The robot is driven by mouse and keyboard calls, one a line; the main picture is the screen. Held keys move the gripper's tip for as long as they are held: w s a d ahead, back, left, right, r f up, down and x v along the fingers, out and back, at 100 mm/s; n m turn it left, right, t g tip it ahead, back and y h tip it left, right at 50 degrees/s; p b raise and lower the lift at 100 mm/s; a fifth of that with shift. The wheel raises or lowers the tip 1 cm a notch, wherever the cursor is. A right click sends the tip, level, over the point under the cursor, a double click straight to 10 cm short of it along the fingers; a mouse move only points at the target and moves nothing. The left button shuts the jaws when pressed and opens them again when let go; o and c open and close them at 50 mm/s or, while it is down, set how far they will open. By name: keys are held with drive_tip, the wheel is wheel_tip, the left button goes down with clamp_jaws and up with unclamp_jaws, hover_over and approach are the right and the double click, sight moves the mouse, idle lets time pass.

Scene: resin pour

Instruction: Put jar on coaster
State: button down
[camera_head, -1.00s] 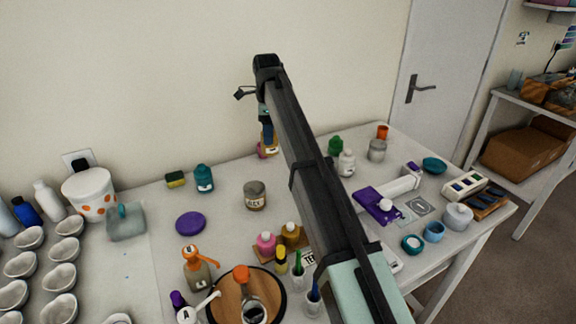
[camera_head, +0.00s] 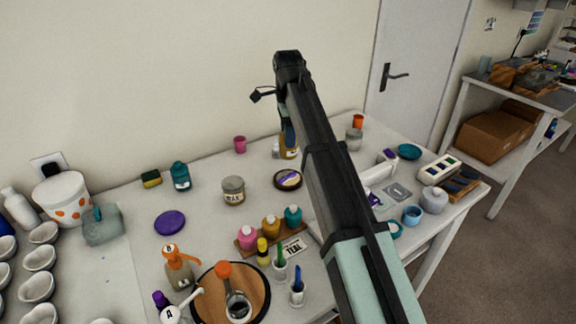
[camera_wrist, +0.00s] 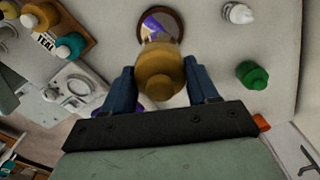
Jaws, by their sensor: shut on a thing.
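My gripper (camera_wrist: 161,90) is shut on an amber jar (camera_wrist: 159,72), with a blue finger on each side of it. In the head view the jar (camera_head: 290,153) shows a pale label below my gripper, partly hidden by the arm. The round coaster (camera_head: 288,187) has a dark rim and a cream and purple face. It lies on the table, nearer the head camera than the jar. In the wrist view the coaster (camera_wrist: 178,18) is just beyond the jar, which covers part of it. I cannot tell how high the jar is above the table.
A grey wax jar (camera_head: 233,191) stands left of the coaster. A wooden rack (camera_head: 247,243) with coloured bottles and a TEAL card (camera_head: 292,248) are in front. A pink cup (camera_head: 240,145) stands at the back. A green bottle (camera_wrist: 252,75) is to the right in the wrist view.

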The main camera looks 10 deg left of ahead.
sight(288, 157)
drive_tip(key=shift+f, duration=4.3)
drive_tip(key=shift+f, duration=0.1)
drive_tip(key=shift+c, duration=1.5)
unclamp_jaws()
wheel_tip(288, 157, up, 12)
drive_tip(key=shift+r, duration=0.1)
